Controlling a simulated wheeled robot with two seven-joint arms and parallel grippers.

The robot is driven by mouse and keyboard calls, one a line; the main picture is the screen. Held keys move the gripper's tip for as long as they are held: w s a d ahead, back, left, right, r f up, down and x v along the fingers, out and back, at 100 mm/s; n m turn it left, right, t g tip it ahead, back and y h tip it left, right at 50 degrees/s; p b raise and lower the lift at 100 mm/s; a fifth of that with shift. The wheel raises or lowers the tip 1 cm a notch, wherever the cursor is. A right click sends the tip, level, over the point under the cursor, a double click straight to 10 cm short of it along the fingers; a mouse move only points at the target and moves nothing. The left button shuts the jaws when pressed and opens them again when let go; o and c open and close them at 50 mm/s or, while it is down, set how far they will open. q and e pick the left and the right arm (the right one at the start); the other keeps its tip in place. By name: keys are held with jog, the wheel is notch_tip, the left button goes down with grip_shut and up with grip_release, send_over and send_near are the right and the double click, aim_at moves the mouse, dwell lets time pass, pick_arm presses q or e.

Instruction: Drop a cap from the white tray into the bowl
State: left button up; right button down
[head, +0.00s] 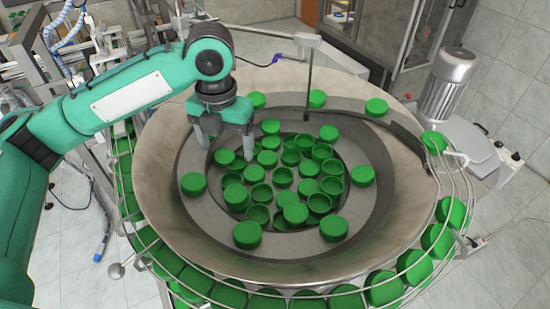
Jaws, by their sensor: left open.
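The bowl (160,175) is a wide metal feeder bowl with a sloped rim and a sunken middle. Many green caps lie in it, most heaped in the middle, such as one cap (247,235) near the front of the heap. My left gripper (226,140) points down over the left back part of the bowl. Its two fingers are apart, with no cap seen between them. A green cap (224,156) shows just below the fingers; I cannot tell how far below. No white tray shows in this view. My right gripper is not in view.
A curved rail track (466,190) with green caps wraps the bowl's right and front sides. A thin post (309,85) on an arm stands over the bowl's back. A motor (447,85) stands at the right back. Open air lies above the bowl's right half.

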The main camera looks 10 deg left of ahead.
pick_arm(q)
notch_tip(320, 180, up, 13)
jog(key=b, duration=0.3)
jog(key=shift+w, duration=0.1)
dwell(0.4)
